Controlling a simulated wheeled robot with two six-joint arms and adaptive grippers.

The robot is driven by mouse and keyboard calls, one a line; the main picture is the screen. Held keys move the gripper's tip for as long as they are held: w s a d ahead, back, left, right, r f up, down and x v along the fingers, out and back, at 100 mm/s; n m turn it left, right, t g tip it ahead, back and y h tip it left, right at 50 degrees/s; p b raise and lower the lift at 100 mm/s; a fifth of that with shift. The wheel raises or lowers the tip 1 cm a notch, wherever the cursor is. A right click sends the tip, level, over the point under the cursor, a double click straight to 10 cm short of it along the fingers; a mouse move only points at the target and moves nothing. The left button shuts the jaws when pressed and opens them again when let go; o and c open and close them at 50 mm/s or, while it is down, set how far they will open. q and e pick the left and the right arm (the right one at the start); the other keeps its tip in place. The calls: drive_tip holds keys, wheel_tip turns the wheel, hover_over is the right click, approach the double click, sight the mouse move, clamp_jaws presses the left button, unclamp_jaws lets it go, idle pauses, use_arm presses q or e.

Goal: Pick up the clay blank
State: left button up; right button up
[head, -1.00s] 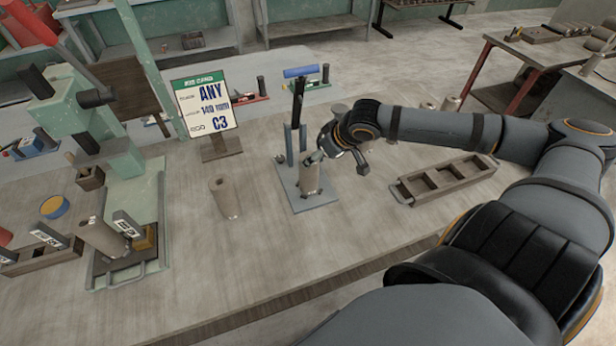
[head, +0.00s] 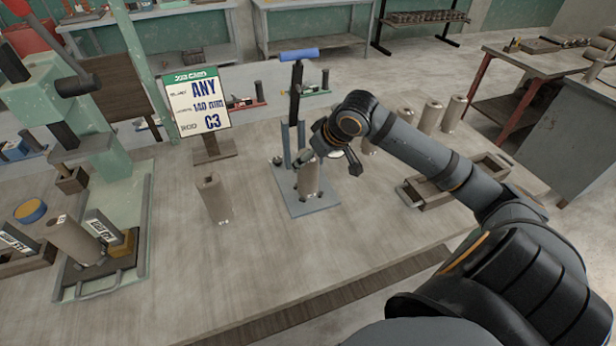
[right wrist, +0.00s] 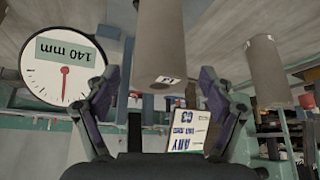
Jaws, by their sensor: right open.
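A grey-brown clay blank (head: 308,180) stands upright on the grey plate of a measuring stand (head: 298,207). My right gripper (head: 304,158) is at its upper part in the head view. In the right wrist view, which is upside down, the open fingers (right wrist: 160,90) lie either side of the blank (right wrist: 159,40), with gaps visible on both sides. A dial marked 140 mm (right wrist: 62,68) is beside it. A second cylinder (head: 214,201) stands on the bench to the left and also shows in the wrist view (right wrist: 267,72). My left gripper is out of view.
A job card (head: 199,103) reads ANY, 140 mm, C3. A green press (head: 105,215) with a tilted cylinder (head: 75,242) is left. More cylinders (head: 453,114) and a divided tray (head: 432,199) are right. The front bench is clear.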

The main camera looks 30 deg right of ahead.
drive_tip(key=shift+x, duration=1.1)
drive_tip(key=shift+c, duration=0.2)
clamp_jaws()
